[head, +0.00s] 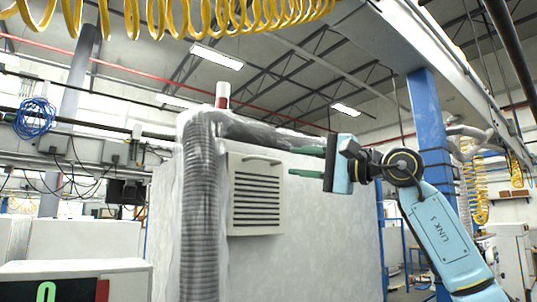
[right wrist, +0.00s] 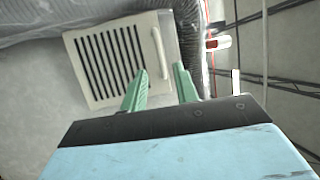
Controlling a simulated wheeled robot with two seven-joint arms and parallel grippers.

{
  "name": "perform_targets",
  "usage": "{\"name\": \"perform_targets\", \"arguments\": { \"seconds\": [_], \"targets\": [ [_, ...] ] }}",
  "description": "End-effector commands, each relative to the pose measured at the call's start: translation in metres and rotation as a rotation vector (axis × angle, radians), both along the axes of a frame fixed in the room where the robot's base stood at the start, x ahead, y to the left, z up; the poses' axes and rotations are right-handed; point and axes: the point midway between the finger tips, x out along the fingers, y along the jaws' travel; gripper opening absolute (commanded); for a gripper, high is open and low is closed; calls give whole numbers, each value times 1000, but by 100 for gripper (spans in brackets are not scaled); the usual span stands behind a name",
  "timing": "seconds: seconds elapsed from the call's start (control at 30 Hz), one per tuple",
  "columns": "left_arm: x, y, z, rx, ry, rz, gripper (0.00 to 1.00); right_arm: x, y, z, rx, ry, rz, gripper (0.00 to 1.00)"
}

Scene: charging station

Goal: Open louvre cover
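The louvre cover (head: 257,204) is a cream square panel with dark slats on the front of a tall grey cabinet (head: 310,235). It looks closed. A light bar handle (head: 262,160) runs along its top edge. In the right wrist view the cover (right wrist: 118,60) shows turned, with its handle (right wrist: 159,53) on the right. My right gripper (head: 300,161) has two green fingers spread apart with nothing between them, to the right of the handle. In the right wrist view the open fingers (right wrist: 160,85) point toward the handle end, apart from it. My left gripper is not in view.
A thick grey ribbed hose (head: 200,215) runs down the cabinet just left of the cover and bends along its top. A red and white beacon (head: 222,95) stands on top. A blue post (head: 428,130) rises behind my right arm. Yellow coiled hoses (head: 200,15) hang overhead.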

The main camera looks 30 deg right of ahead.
Motion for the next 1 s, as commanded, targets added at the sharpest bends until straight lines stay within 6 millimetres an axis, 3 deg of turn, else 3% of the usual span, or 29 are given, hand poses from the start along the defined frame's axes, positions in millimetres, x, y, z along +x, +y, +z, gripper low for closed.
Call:
{"name": "perform_targets", "arguments": {
  "seconds": [0.2, 0.4, 0.83, 1.0],
  "targets": [
    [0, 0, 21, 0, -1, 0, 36, 42, 23, 12, 2, 3, 5, 30],
    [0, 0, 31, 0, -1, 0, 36, 65, 35, 15, 2, 1, 3, 30],
    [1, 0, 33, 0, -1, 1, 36, 73, 38, 15, 2, 0, 2, 30],
    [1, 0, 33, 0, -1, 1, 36, 73, 38, 15, 2, 0, 2, 8]
  ]
}}
